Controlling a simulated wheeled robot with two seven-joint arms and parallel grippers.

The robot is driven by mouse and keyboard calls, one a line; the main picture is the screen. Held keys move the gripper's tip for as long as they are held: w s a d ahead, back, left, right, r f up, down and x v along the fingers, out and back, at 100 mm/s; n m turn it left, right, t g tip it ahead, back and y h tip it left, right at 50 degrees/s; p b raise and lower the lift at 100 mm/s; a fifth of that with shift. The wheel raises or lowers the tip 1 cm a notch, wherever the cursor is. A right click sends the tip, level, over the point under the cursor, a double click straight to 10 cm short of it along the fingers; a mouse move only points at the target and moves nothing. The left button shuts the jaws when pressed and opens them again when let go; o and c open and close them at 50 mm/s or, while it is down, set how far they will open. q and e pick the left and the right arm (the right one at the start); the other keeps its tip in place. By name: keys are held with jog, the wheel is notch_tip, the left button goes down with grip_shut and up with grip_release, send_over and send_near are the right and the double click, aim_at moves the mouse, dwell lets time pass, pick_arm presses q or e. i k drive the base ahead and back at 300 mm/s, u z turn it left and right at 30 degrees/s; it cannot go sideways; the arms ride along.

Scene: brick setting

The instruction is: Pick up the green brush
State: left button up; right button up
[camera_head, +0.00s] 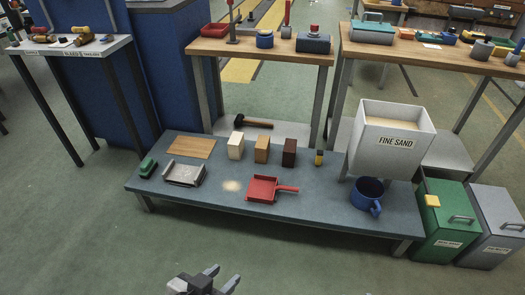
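A small green object that looks like the green brush (147,167) lies at the left end of the low blue-grey table (220,205), near its edge. Its bristles cannot be made out. My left gripper (224,276) shows at the bottom edge of the view, in front of the table and apart from everything on it. Its two fingers are spread with nothing between them. The brush is up and to the left of it in the picture. My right gripper is not in view.
A grey metal piece (185,173) lies just right of the brush. Green floor (90,235) is clear in front.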

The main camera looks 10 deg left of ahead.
aim_at(149, 165)
jog(key=u, duration=1.35)
